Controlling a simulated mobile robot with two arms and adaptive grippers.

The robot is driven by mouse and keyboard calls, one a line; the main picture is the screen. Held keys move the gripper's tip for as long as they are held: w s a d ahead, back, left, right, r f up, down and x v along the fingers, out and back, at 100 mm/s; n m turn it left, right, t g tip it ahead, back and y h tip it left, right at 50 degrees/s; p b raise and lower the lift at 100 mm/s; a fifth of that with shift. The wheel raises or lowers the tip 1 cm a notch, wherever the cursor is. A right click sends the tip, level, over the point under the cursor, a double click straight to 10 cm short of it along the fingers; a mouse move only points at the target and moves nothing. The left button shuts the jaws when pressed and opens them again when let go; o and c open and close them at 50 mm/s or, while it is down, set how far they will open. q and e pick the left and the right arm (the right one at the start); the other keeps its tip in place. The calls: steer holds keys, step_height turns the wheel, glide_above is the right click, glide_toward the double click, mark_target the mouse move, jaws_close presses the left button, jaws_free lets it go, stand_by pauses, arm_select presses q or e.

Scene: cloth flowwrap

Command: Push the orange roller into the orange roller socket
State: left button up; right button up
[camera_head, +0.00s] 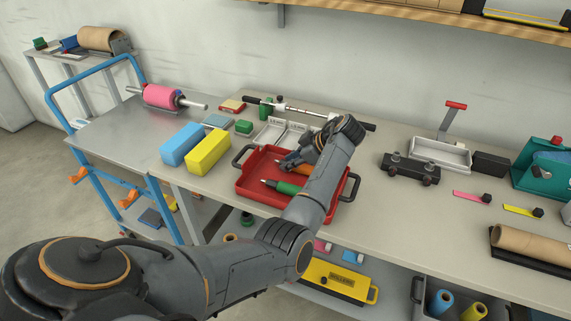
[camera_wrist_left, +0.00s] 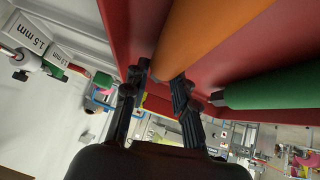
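An orange roller (camera_head: 300,168) lies in the red tray (camera_head: 249,187) on the bench. It shows large in the left wrist view (camera_wrist_left: 205,35), running up and away from the fingers. A green roller (camera_head: 283,187) with a pale narrow tip lies beside it; it also shows in the left wrist view (camera_wrist_left: 270,90). My left gripper (camera_head: 285,161) is low over the tray at the end of the orange roller. In the left wrist view its fingers (camera_wrist_left: 161,76) stand apart, either side of that end, with a gap at the left finger. I cannot pick out the orange roller socket. My right gripper is out of view.
A blue block (camera_head: 181,144) and a yellow block (camera_head: 208,152) stand left of the tray. A grey tray (camera_head: 270,134) and a long rod (camera_head: 300,110) lie behind it. A dark fixture (camera_head: 410,170) stands to the right.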

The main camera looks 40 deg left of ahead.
arm_select(q)
jaws_close()
steer(key=shift+r+p, duration=2)
steer(key=shift+r, duration=0.55)
steer(key=shift+o, duration=0.4)
jaws_free()
jaws_close()
